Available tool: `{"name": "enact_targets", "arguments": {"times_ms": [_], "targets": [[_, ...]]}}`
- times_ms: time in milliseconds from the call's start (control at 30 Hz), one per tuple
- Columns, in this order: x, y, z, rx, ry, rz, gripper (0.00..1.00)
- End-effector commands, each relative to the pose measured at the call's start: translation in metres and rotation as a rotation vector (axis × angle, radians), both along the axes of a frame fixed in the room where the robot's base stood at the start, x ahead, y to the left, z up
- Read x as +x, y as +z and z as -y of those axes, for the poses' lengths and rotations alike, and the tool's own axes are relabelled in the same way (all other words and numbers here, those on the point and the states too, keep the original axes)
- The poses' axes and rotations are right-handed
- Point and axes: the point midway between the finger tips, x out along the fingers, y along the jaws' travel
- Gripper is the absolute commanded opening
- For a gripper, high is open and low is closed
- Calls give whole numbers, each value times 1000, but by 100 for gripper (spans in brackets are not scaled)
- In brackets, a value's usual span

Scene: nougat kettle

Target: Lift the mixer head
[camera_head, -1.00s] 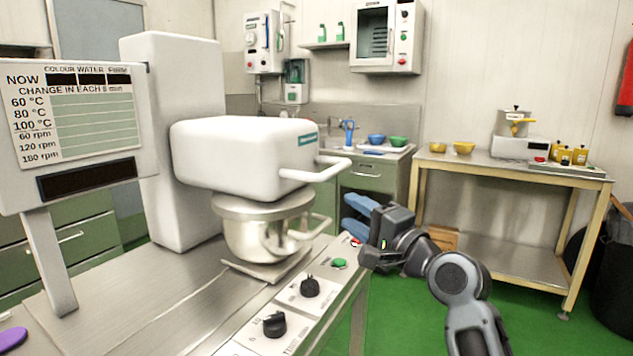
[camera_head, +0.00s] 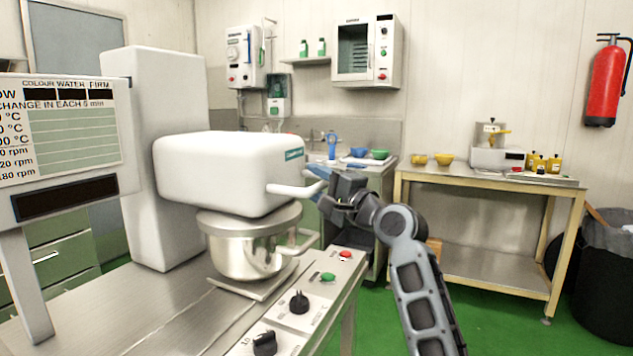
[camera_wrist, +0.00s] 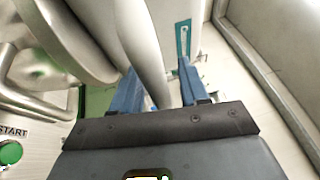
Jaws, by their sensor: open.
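The white mixer head (camera_head: 225,170) is down, level over the steel bowl (camera_head: 245,260). Its white handle (camera_head: 285,190) sticks out from the front toward the right. My gripper (camera_head: 318,186) is at the handle's outer end, open, with blue fingers. In the wrist view the handle (camera_wrist: 145,50) runs down between the two blue fingers of my gripper (camera_wrist: 160,90). The bar looks close to the fingers, but whether it touches them I cannot tell. The head's teal label (camera_wrist: 183,42) shows beyond the handle.
The bowl's own handle (camera_head: 300,243) sits below my gripper. A control panel with a red button (camera_head: 345,254), a green button (camera_head: 328,277) and black knobs lies along the bench edge. A display board (camera_head: 75,140) stands at left.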

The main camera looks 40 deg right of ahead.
Motion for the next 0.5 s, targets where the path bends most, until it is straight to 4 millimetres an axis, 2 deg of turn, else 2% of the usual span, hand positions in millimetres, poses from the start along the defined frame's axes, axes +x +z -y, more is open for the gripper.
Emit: {"name": "enact_targets", "arguments": {"times_ms": [267, 500], "targets": [[2, 0, 0, 0, 0, 0, 44], [2, 0, 0, -1, 0, 0, 21]]}}
